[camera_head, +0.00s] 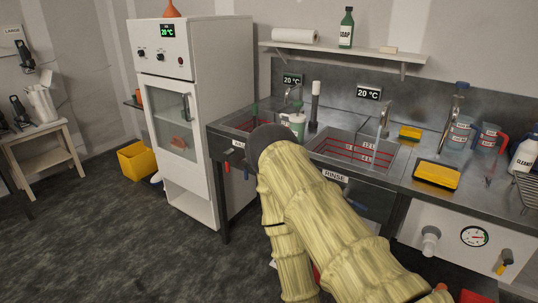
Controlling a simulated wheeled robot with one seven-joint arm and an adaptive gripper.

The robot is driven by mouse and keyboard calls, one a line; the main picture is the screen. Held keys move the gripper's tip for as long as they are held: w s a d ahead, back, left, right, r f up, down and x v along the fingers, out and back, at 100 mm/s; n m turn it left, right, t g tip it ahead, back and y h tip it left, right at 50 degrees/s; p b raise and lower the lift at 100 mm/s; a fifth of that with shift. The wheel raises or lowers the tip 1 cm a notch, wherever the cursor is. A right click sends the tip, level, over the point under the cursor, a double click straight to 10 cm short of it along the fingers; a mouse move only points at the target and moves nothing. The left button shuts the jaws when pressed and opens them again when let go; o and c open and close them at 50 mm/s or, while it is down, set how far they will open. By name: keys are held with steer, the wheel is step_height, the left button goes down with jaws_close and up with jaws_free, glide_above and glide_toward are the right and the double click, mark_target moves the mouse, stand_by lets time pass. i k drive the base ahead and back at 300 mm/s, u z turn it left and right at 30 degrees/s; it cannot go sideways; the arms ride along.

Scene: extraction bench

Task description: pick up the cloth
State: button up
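I cannot pick out a cloth for certain. A flat yellow piece (437,175) lies in a dark tray on the steel counter to the right of the sinks; it may be a cloth or a sponge. A smaller yellow piece (410,132) lies behind it near the tap. My arm, in a pale yellow sleeve, fills the lower middle and bends at a dark elbow in front of the sinks. My gripper is out of view, and the arm hides part of the bench front.
A sink with a red rack (357,151) is behind my arm. Labelled jugs (459,132) and a white bottle (524,155) stand at the right. A white cabinet (195,90) and yellow bin (139,160) stand left. The dark floor at lower left is clear.

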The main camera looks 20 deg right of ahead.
mark_target(449, 177)
steer(key=z, duration=1.35)
